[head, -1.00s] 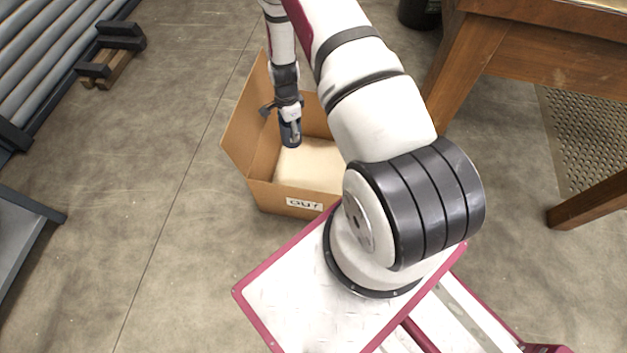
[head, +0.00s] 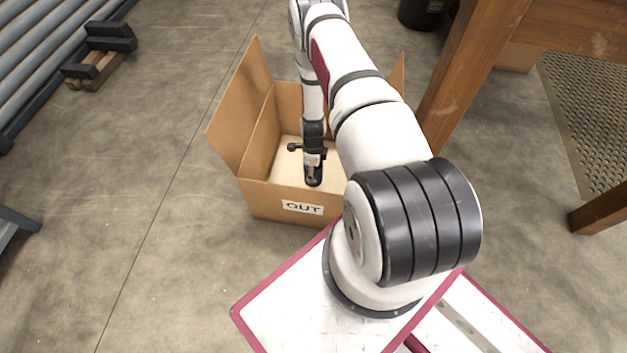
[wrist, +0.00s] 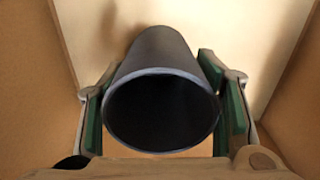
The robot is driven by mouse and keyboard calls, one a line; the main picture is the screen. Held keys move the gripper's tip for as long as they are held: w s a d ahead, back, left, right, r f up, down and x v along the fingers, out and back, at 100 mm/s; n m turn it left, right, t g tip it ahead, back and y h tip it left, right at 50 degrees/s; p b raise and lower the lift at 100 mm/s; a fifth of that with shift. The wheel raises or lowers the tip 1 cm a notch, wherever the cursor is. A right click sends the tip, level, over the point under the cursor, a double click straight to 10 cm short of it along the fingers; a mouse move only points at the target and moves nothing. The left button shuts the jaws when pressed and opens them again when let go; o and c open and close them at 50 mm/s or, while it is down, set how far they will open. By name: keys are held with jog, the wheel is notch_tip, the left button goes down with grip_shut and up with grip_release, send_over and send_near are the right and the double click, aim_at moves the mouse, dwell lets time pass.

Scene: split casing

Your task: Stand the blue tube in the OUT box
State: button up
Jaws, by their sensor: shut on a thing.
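The blue tube (wrist: 160,62) looks dark slate blue in the wrist view, with its open end facing the camera. My gripper (wrist: 163,100) is shut on it, with a green pad on each side. In the head view, my gripper (head: 313,155) points down inside the OUT box (head: 262,197), close to its front wall, and the tube shows only as a dark end (head: 313,179). The box is open-topped cardboard with its flaps up and a pale floor. I cannot tell whether the tube's far end touches the floor.
Cardboard walls (wrist: 28,75) stand close on both sides in the wrist view. A wooden table (head: 470,85) stands right of the box, and a roller rack (head: 40,50) is at the far left. The concrete floor (head: 150,130) left of the box is clear.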

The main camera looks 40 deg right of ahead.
jog(key=shift+f+b, duration=1.15)
jog(key=shift+f, duration=1.65)
jog(key=shift+f, duration=0.15)
jog(key=o, duration=1.2)
